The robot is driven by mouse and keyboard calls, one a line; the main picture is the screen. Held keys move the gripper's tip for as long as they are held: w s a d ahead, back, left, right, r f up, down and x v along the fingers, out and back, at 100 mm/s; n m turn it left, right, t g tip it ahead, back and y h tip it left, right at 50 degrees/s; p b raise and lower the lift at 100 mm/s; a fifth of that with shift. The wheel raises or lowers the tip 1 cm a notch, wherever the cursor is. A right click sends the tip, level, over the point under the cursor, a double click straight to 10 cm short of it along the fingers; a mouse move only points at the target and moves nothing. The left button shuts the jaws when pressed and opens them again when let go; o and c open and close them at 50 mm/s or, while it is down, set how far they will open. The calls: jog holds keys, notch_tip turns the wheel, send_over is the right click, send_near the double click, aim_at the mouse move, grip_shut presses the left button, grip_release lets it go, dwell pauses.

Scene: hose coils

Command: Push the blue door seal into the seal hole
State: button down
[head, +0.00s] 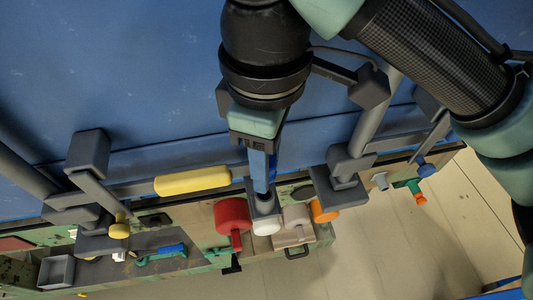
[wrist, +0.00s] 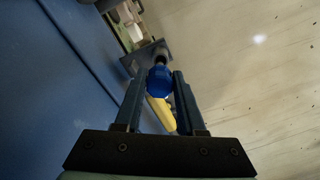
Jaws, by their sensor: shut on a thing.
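My gripper (head: 263,188) points down beside the blue door in the head view. Its two fingers also show in the wrist view (wrist: 165,78), closed on a blue piece (wrist: 158,82), which I take for the blue door seal.
A yellow handle (head: 193,181) lies left of my gripper. Red (head: 232,214), white (head: 266,226) and orange (head: 324,211) round pieces stand close below. Grey door brackets (head: 88,152) flank both sides. Another blue piece (head: 426,167) sits at right. Open floor (head: 400,240) lies lower right.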

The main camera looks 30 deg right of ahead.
jog(key=shift+f+b, duration=1.85)
jog(key=shift+f, duration=0.8)
dwell(0.4)
jog(key=shift+c, duration=2.1)
grip_release()
jog(key=shift+r, duration=0.1)
jog(key=shift+o, duration=0.2)
jog(key=shift+o, duration=1.2)
jog(key=shift+r+p, duration=0.1)
jog(key=shift+p, duration=0.25)
jog(key=shift+o, duration=0.7)
